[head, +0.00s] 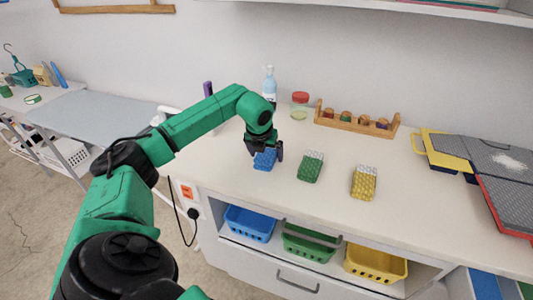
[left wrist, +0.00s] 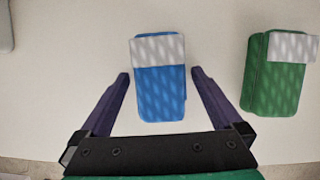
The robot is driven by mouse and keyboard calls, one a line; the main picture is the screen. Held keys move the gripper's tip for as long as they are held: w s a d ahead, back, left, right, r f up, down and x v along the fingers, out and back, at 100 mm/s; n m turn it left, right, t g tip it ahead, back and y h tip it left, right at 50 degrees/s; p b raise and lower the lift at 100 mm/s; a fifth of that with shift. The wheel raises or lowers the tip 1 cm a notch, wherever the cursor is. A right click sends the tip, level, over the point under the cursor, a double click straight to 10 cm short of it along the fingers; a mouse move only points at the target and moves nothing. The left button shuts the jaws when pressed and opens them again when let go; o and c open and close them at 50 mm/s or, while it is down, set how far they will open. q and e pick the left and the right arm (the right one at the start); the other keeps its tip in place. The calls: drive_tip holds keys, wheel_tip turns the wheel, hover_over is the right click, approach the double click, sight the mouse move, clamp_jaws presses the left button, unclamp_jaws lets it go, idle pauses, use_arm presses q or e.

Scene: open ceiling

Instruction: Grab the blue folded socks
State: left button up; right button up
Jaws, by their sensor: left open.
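The blue folded socks (head: 264,160) lie on the white counter, with a white band along the far end. In the left wrist view the blue folded socks (left wrist: 160,85) sit between the fingers, with a gap on each side. My left gripper (head: 264,152) is open above them, pointing down, and hides part of them in the head view. In the left wrist view the left gripper (left wrist: 160,85) shows its two purple fingers reaching along the near part of the socks. My right gripper is not in view.
Green folded socks (head: 311,166) lie just right of the blue ones, and yellow ones (head: 364,183) farther right. A bottle (head: 269,84), a red-lidded jar (head: 299,105) and a wooden rack (head: 356,122) stand behind. Blue (head: 250,224), green (head: 309,245) and yellow (head: 376,264) baskets sit below the counter.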

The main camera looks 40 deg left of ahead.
use_arm(q)
drive_tip(key=c, duration=1.3)
